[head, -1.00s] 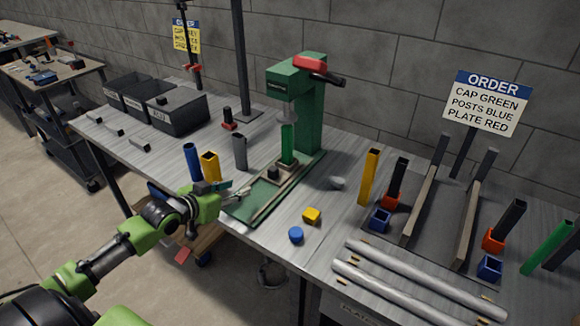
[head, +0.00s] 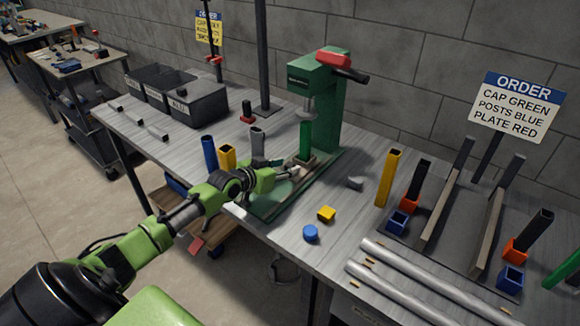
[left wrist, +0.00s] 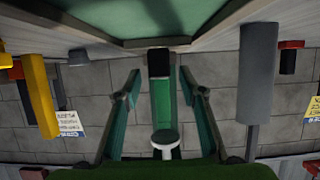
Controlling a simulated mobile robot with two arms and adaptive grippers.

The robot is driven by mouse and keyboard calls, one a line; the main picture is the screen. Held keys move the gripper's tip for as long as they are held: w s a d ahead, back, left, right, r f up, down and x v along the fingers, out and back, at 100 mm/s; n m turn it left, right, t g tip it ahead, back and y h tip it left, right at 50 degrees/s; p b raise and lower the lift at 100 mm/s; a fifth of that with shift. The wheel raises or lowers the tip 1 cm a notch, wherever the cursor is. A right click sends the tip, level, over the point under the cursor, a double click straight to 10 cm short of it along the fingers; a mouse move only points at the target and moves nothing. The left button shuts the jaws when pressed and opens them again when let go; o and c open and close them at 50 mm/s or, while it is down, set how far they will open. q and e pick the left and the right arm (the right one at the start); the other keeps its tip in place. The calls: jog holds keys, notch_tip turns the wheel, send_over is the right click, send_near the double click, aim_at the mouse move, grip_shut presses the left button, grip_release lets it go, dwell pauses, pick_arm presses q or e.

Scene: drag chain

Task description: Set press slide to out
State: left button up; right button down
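The green press (head: 328,105) stands at the back of the bench, its ram above a green post (head: 305,140) on the slide. The press base (head: 262,203) runs forward from it toward the bench edge. My left gripper (head: 290,173) is low over the base, in front of the post, and hides part of the slide track. The left wrist view, upside down, shows its two fingers (left wrist: 162,98) apart, with the green post and a small black block (left wrist: 158,62) in line between them. Contact with the block cannot be told. My right gripper is not in view.
Blue (head: 209,153), yellow (head: 227,157) and grey (head: 257,143) posts stand left of the press, close to my left arm. A yellow cap (head: 326,213) and blue cap (head: 311,232) lie right of the base. Dark bins (head: 199,103) stand back left.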

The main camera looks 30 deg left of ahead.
aim_at(299, 163)
pick_arm(q)
jog(key=shift+x, duration=1.4)
grip_shut()
